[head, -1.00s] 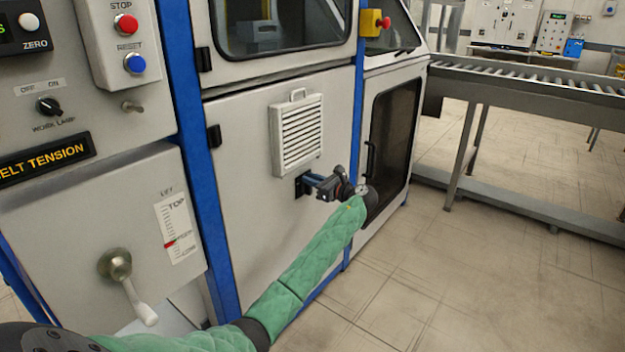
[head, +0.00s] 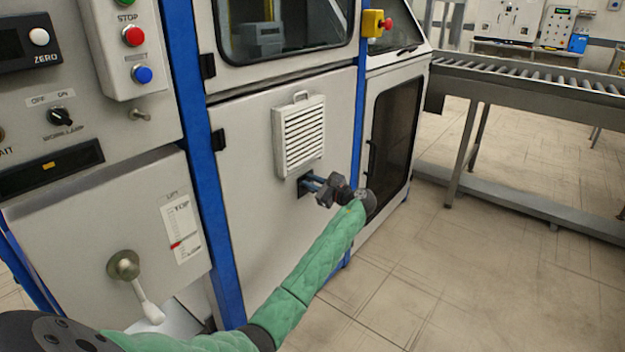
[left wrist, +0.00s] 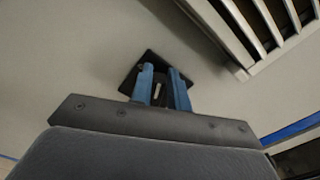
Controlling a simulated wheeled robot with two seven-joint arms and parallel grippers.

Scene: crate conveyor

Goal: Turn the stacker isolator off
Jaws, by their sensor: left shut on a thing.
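The isolator is a small black plate (left wrist: 138,72) with a dark knob (left wrist: 158,90) bearing a pale mark. It sits on the light grey cabinet door, below the louvred vent. In the head view only part of the black plate (head: 303,187) shows behind the fingers. My left gripper (head: 313,184) reaches it from the front right. In the left wrist view its two blue fingers (left wrist: 162,86) stand on either side of the knob, shut on it. The pale mark runs nearly upright in that view, about in line with the fingers. My right gripper is not in view.
The louvred vent (head: 299,135) projects just above the gripper. A blue frame post (head: 358,110) and a yellow box with a red button (head: 376,23) are to the right. A lift crank (head: 125,266) is at the lower left. A roller conveyor (head: 530,80) stands beyond clear floor.

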